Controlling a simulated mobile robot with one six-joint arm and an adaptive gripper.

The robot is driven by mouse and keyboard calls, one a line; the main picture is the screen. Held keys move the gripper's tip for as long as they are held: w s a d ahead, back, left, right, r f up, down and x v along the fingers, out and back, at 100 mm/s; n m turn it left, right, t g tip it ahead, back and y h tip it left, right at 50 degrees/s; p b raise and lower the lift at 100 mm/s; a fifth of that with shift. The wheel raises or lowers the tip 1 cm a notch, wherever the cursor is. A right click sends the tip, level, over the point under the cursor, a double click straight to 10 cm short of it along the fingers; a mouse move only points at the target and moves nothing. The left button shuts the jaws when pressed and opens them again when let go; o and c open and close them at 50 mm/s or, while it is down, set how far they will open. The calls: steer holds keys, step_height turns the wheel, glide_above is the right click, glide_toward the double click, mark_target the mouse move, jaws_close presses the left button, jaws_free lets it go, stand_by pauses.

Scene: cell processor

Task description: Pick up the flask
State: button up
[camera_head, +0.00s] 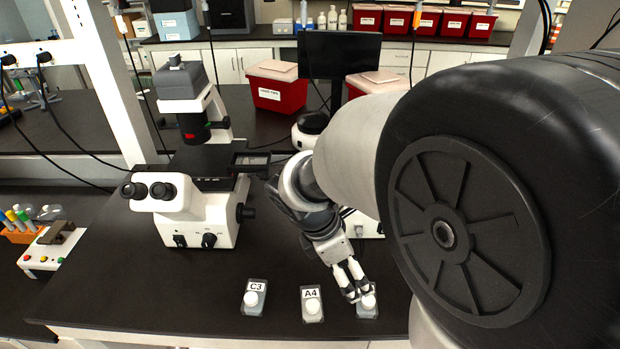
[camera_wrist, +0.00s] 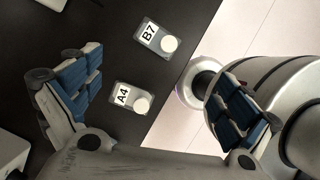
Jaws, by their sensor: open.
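Three small clear flasks with white caps lie near the bench's front edge. In the head view, flask C3 (camera_head: 254,297) is on the left and flask A4 (camera_head: 312,304) is in the middle. The third flask (camera_head: 368,307) is on the right, its label hidden behind my gripper (camera_head: 358,290). In the wrist view, my gripper (camera_wrist: 155,70) is open and empty, its blue-padded fingers wide apart. Flask B7 (camera_wrist: 157,37) and flask A4 (camera_wrist: 131,98) show below, between the fingers. Neither flask is held. Flask C3 cannot be made out there.
A white microscope (camera_head: 190,205) stands left of my arm on the black bench (camera_head: 150,290). A monitor (camera_head: 338,55) and red bins (camera_head: 277,88) are behind. A small control box (camera_head: 52,250) with coloured buttons is at far left. Bench space left of the flasks is clear.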

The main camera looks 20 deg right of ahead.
steer(key=b+x, duration=0.4)
steer(key=x, duration=0.6)
steer(key=shift+f, duration=0.3)
steer(key=b+x, duration=0.1)
steer(key=x, duration=0.1)
steer(key=b+x, duration=0.2)
steer(key=shift+w+a+f, duration=0.1)
steer(key=shift+w+f, duration=0.15)
steer(key=shift+f, duration=0.2)
steer(key=shift+d+f, duration=0.2)
steer(key=shift+f, duration=0.05)
steer(key=shift+r, duration=0.1)
steer(key=shift+c, duration=0.2)
steer(key=c, duration=1)
